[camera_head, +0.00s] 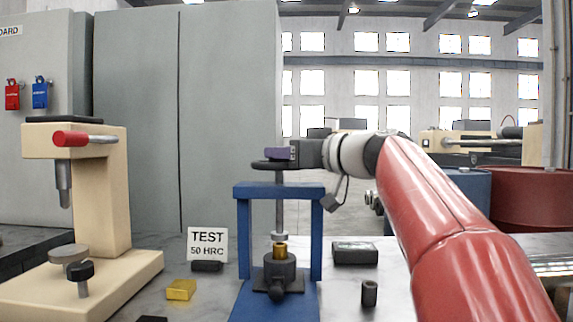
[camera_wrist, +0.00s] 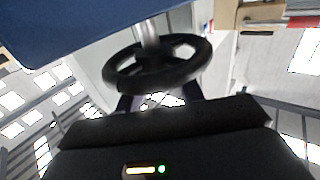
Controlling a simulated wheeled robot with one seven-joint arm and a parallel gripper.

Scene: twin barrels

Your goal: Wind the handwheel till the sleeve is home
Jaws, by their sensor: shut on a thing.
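The blue press frame (camera_head: 243,240) stands on the bench in the head view. Its black handwheel (camera_head: 262,166) sits on top of a vertical screw (camera_head: 279,217). A brass sleeve (camera_head: 280,251) stands upright beneath the screw, its lower part in or on a dark holder (camera_head: 272,275); I cannot tell how deep. My gripper (camera_head: 281,154) is at the top of the press, shut on the handwheel. In the wrist view the handwheel's rim and spokes (camera_wrist: 122,82) show just beyond my gripper's fingers, and the blue frame (camera_wrist: 90,28) shows behind. The exact finger contact is partly hidden.
A cream hardness tester (camera_head: 105,200) stands at the left, beside a "TEST 50 HRC" sign (camera_head: 207,243). A yellow block (camera_head: 181,290), a dark block (camera_head: 355,253) and a small dark cylinder (camera_head: 369,292) lie near the press. Blue and red barrels (camera_head: 525,198) stand behind my arm.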

